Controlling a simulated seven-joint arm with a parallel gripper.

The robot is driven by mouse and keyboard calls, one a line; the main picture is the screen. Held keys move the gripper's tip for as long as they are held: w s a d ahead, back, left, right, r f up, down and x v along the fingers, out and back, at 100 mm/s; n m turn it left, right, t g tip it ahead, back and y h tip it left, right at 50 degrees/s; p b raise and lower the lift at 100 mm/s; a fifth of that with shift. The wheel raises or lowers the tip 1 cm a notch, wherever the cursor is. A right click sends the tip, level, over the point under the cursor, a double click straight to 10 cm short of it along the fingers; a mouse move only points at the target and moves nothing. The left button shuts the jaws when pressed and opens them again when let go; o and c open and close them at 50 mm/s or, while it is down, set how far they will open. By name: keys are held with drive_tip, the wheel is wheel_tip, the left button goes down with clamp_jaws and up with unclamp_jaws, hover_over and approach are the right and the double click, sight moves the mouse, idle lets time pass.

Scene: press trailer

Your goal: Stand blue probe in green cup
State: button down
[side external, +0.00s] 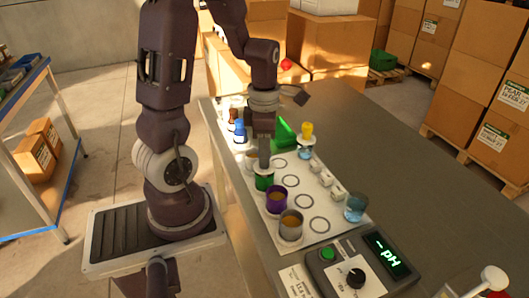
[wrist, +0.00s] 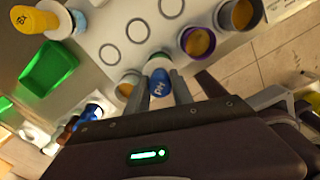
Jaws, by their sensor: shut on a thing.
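My gripper (side external: 264,158) is shut on the blue probe (wrist: 160,84), whose rounded blue top with white lettering shows between the fingers in the wrist view. In the side external view the green cup (side external: 264,183) stands on the white board directly below my fingertips. The fingers cover most of the probe there. The probe's lower end is hidden, so I cannot tell whether it is inside the cup or above it.
A purple cup (side external: 276,200) and a grey cup (side external: 291,225) stand in a row near the green one. The white board (side external: 300,190) has several empty ringed spots. A yellow-topped item (side external: 306,132), a green tray (side external: 285,133), a glass beaker (side external: 355,207) and a pH meter (side external: 357,268) are around it.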

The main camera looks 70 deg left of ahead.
drive_tip(key=shift+f, duration=0.55)
drive_tip(key=c, duration=1.4)
unclamp_jaws()
drive_tip(key=shift+r, duration=5.5)
wheel_tip(320, 180, up, 9)
